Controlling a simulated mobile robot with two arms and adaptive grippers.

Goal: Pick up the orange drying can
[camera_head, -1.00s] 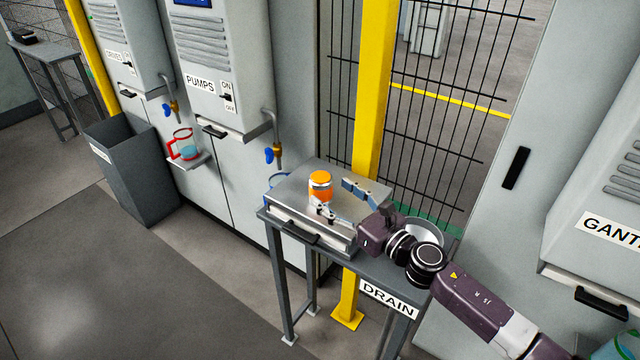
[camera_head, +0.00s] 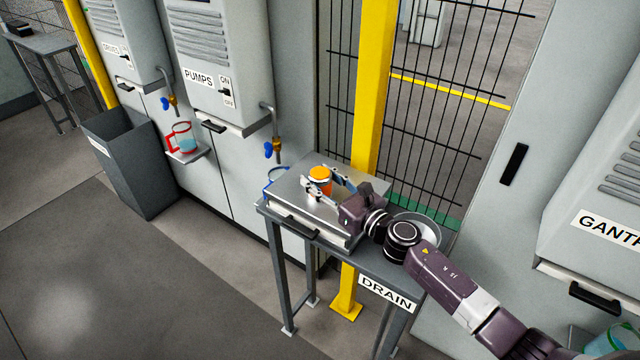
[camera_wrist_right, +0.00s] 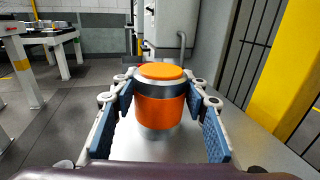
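The orange drying can (camera_head: 321,175), with an orange lid and a grey band, stands upright on the silver box-like top of the drain table (camera_head: 292,207). My right gripper (camera_head: 326,184) reaches in from the right at the can's height. In the right wrist view the can (camera_wrist_right: 161,98) stands between the two blue-padded fingers of my right gripper (camera_wrist_right: 161,105). The fingers are spread, one on each side of the can. Whether the pads touch it is hard to tell. My left gripper is not in view.
A metal bowl (camera_head: 428,228) sits on the table behind my right arm. A yellow post (camera_head: 372,90) and mesh fence stand behind the table.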

